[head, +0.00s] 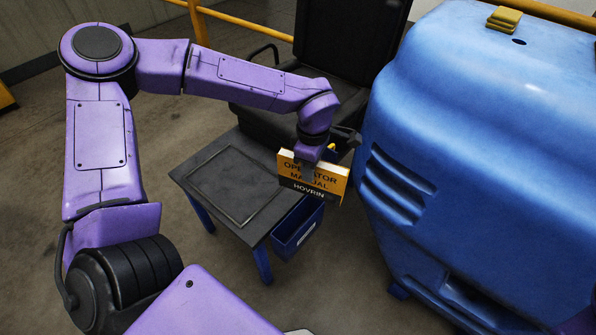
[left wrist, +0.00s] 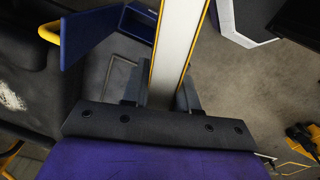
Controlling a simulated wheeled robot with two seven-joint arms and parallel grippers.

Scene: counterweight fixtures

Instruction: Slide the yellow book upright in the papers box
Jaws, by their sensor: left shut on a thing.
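The yellow book (head: 313,178), marked "OPERATOR MANUAL" with a dark lower band reading "HOVRIN", is held by my left gripper (head: 308,165). In the left wrist view the book (left wrist: 178,48) shows its pale page edge between two yellow cover edges, between the fingers (left wrist: 162,98). The book stands roughly upright, slightly tilted in the head view. The blue papers box (head: 297,229) hangs at the right side of the small dark table, with a white label on its front. The book appears above the box and apart from it; the height gap is hard to judge. My right gripper is not in view.
The dark table (head: 183,178) on blue legs has a bare top with an outlined rectangle. A black chair (head: 345,60) stands behind it. A large blue machine housing (head: 480,130) rises close to the book's right. Yellow rails (head: 245,23) run at the back.

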